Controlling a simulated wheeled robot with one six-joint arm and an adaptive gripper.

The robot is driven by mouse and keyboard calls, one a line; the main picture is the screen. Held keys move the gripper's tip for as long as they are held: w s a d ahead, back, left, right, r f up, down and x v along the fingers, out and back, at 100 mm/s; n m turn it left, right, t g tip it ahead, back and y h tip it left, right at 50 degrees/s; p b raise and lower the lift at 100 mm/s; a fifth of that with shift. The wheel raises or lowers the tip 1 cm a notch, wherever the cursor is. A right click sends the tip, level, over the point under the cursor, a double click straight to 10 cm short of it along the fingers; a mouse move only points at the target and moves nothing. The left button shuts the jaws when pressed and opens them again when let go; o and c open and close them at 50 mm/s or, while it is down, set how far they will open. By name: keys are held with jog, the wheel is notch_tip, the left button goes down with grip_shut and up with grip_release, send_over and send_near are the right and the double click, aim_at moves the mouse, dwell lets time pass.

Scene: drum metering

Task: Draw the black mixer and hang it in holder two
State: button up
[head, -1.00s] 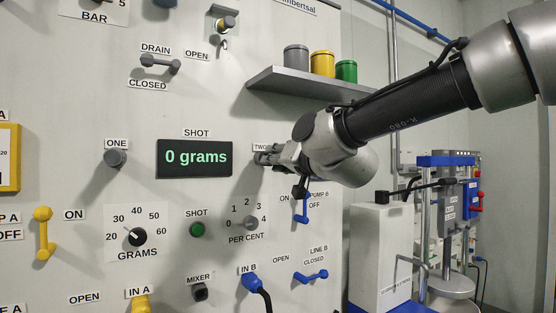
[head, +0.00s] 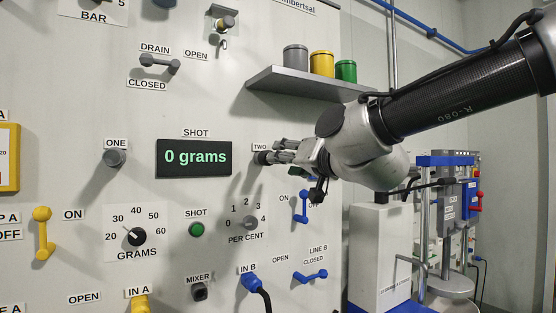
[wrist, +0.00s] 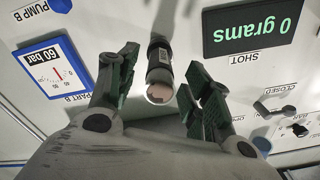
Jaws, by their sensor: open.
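The black mixer (wrist: 160,58) is a short dark cylinder with a pale, pinkish round end. In the wrist view it points out of the panel toward me. In the head view it sits at holder two (head: 262,158), under the TWO label, partly hidden by my fingers. My gripper (wrist: 160,95) is open; its two fingers stand apart on either side of the cylinder's end, with visible gaps. It also shows in the head view (head: 278,154), just right of the holder. The MIXER socket (head: 200,292) low on the panel looks dark and empty.
Holder one (head: 115,157) is a grey round fitting at the left. The display (head: 194,158) reads 0 grams. A blue handle (head: 303,206) is just below my gripper, and a shelf (head: 300,84) with canisters is above. A white cabinet (head: 380,255) stands right.

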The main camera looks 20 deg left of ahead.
jog(key=v, duration=0.6)
dwell(0.7)
